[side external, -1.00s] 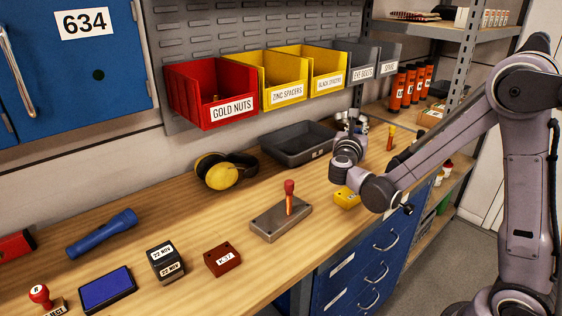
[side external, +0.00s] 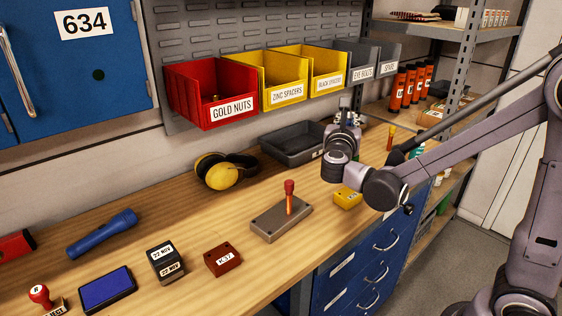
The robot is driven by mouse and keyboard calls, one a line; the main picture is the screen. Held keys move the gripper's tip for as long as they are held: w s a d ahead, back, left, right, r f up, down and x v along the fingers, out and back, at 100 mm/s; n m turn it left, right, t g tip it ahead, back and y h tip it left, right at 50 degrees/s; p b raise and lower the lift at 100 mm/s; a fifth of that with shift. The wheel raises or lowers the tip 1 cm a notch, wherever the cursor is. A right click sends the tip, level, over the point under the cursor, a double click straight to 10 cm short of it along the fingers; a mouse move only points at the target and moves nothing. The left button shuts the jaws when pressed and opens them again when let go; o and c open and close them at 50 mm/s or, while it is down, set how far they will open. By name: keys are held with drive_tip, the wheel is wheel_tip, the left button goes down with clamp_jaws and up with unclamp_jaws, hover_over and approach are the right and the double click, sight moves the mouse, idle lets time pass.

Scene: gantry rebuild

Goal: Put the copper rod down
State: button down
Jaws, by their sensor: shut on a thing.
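My gripper (side external: 345,117) is above the back of the workbench (side external: 190,225), near the right end of the grey tray (side external: 290,150), pointing away from the camera. Its fingers are small and partly hidden by my wrist. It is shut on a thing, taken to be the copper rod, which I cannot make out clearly. A red-topped orange pin (side external: 289,202) stands upright in a grey metal block (side external: 275,226) at the front of the bench, apart from my gripper. Another orange upright piece (side external: 391,138) stands further back on the right.
A yellow block (side external: 347,198) lies below my wrist. Labelled bins (side external: 212,92) hang behind. Bare wood lies left of the metal block.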

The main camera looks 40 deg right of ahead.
drive_tip(key=w+a+t, duration=0.1)
drive_tip(key=a, duration=1.1)
drive_tip(key=shift+n+y, duration=0.3)
drive_tip(key=shift+n, duration=0.1)
drive_tip(key=shift+w+a+f, duration=0.7)
drive_tip(key=shift+a+f, duration=1)
drive_tip(key=shift+f, duration=0.15)
drive_tip(key=shift+w+a+f, duration=0.65)
drive_tip(key=shift+a+f, duration=1)
drive_tip(key=shift+f, duration=0.15)
drive_tip(key=shift+w+a+f, duration=0.7)
drive_tip(key=shift+a+f, duration=1)
drive_tip(key=shift+f, duration=0.15)
drive_tip(key=c, duration=1.2)
unclamp_jaws()
drive_tip(key=v, duration=1.2)
